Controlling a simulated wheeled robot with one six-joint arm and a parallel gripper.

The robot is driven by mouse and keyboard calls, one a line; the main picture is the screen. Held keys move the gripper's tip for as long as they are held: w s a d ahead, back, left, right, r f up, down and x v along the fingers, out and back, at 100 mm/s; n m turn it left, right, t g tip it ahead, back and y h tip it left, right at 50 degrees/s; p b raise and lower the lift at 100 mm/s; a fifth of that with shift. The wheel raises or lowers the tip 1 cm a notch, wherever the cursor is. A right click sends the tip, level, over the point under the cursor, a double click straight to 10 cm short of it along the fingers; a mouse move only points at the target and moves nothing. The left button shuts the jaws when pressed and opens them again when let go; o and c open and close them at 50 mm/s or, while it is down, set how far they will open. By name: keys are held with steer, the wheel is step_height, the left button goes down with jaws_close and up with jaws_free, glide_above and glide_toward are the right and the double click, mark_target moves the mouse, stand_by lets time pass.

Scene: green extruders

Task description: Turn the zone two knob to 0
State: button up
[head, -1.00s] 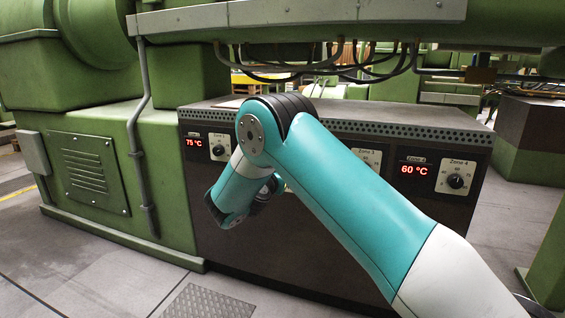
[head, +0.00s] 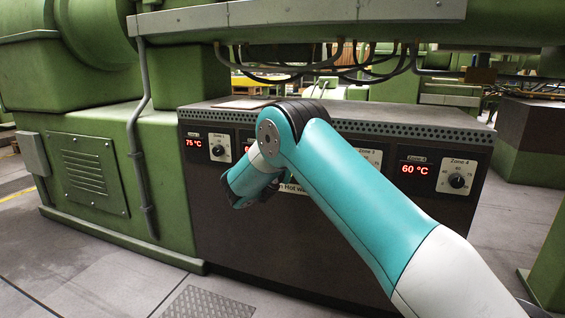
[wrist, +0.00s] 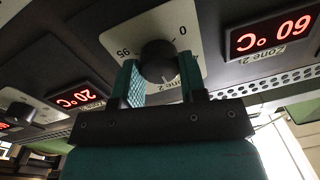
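The zone two knob (wrist: 157,58) is a round black dial on a pale scale plate (wrist: 118,41), seen upside down in the wrist view. The figures 0 and 95 show on the plate. A pale mark on the knob's rim lies on the side toward my gripper. My gripper (wrist: 160,74) has one teal finger on each side of the knob, with slim gaps; contact is unclear. The zone 2 display (wrist: 270,34) beside it reads 60 °C in red. In the head view, my arm hides the zone two knob and the gripper's fingertips.
The zone 1 knob (head: 219,150) is at the left of the dark cabinet (head: 240,225), and the zone 4 knob (head: 456,181) at the right. In the wrist view, another knob (wrist: 20,112) and red display (wrist: 81,98) lie left. Pipes and cables hang above the cabinet.

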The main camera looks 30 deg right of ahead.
steer(key=shift+n, duration=0.3)
steer(key=n+p, duration=0.6)
steer(key=n, duration=0.5)
steer(key=n+g+p, duration=0.1)
steer(key=n+p, duration=0.6)
steer(key=n, duration=0.4)
steer(key=shift+f+g, duration=0.2)
steer(key=shift+g, duration=0.1)
steer(key=shift+n, duration=0.3)
steer(key=o, duration=0.9)
steer(key=shift+w+a, duration=0.1)
steer(key=shift+r, duration=0.1)
